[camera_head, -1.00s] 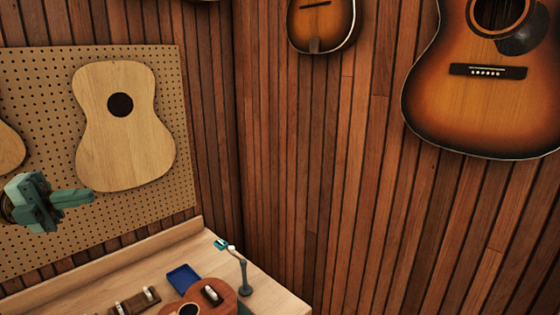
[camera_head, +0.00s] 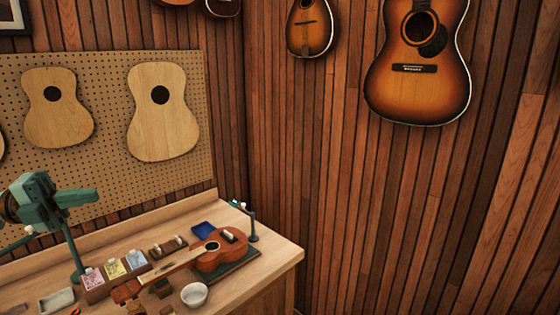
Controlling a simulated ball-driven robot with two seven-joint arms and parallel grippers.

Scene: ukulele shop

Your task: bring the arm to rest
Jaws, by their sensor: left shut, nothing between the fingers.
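My left gripper (camera_head: 82,197) is at the left of the head view, raised in front of the pegboard and above the left part of the workbench. Its teal fingers point to the right and are together, with nothing between them. It touches nothing that I can make out. My right gripper is out of view.
A workbench (camera_head: 272,250) holds a ukulele (camera_head: 222,252), a white bowl (camera_head: 194,295), a blue tray (camera_head: 204,229), small packets and a green post (camera_head: 73,250) below my gripper. Guitar bodies hang on the pegboard (camera_head: 112,92); a sunburst guitar (camera_head: 418,80) hangs right. The floor is mostly hidden.

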